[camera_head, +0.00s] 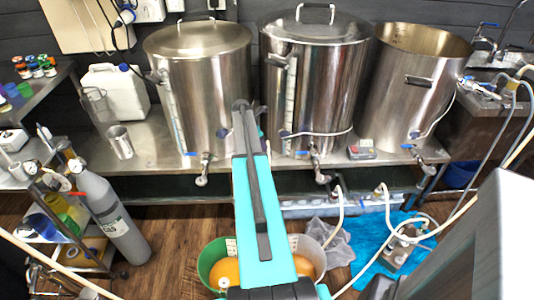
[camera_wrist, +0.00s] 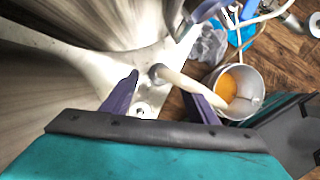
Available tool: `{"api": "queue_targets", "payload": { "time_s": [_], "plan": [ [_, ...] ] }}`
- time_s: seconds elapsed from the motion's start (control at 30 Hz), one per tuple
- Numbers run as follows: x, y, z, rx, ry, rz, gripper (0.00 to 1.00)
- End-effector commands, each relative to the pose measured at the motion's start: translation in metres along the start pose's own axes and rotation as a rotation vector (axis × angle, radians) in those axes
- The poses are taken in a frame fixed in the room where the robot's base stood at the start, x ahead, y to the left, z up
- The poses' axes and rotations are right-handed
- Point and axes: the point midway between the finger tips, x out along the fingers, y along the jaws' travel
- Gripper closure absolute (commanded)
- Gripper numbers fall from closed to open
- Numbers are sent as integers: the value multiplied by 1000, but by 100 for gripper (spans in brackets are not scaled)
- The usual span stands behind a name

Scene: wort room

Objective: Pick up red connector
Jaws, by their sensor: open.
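I cannot clearly make out a red connector in either view. My gripper (camera_wrist: 160,84) is open, with its two dark purple fingers apart in the wrist view. A pale hose (camera_wrist: 185,83) with a grey round end (camera_wrist: 156,73) shows between and beyond the fingers, over the pale metal bench (camera_wrist: 75,58). I cannot tell how far it is from them, and nothing is seen gripped. In the head view my turquoise arm reaches up toward the middle steel kettle, and the fingers cannot be made out there.
Three steel kettles stand on the bench: left (camera_head: 205,95), middle (camera_head: 325,85) and right (camera_head: 410,90). A grey gas cylinder (camera_head: 108,210) with a small red part on top stands at left. Buckets, hoses and a blue sheet (camera_head: 385,262) lie on the wooden floor below.

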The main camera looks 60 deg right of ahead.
Motion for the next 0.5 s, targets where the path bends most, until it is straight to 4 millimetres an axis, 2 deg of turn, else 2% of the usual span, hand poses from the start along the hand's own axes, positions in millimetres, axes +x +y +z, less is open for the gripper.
{"api": "queue_targets", "payload": {
  "time_s": [0.5],
  "plan": [
    [8,0,-1,-1,0,-1,46]
  ]
}}
